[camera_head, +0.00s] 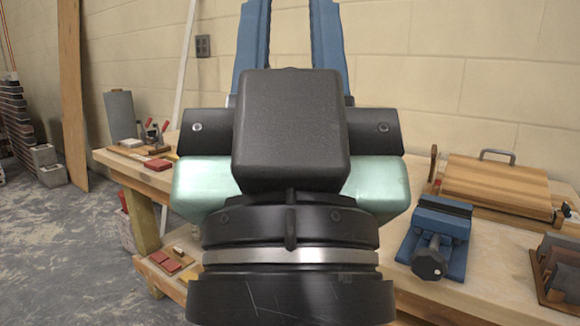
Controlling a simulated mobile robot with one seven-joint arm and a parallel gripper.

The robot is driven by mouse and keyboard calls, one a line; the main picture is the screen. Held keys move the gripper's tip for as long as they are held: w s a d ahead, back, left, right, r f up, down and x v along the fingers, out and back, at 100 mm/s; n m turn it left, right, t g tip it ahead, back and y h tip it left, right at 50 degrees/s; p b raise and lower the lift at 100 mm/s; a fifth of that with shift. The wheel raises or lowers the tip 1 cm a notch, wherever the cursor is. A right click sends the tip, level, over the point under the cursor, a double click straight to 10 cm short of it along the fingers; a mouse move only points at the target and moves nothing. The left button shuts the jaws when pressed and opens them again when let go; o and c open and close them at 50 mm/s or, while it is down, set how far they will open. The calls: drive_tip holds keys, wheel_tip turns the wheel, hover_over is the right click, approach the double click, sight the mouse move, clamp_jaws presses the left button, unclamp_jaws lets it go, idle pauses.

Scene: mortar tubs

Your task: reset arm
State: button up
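My gripper (290,42) fills the middle of the head view, close to the camera, with its dark wrist and body below and two blue fingers pointing up. The fingers stand apart, and the pale wall shows in the gap between them. I see nothing held in that gap.
A blue vise (438,232), a wooden board with a handle (495,186) and a brown block rack (560,268) are on the bench at right. Red blocks (158,164) lie at left. A tall plank (70,95) leans on the wall; grey floor is open at far left.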

wheel_tip(320, 180, up, 30)
drive_tip(key=p, duration=2.8)
drive_tip(key=shift+r, duration=0.25)
drive_tip(key=o, duration=0.4)
drive_tip(key=shift+f, duration=0.1)
drive_tip(key=shift+c, duration=0.2)
drive_tip(key=shift+d, duration=0.1)
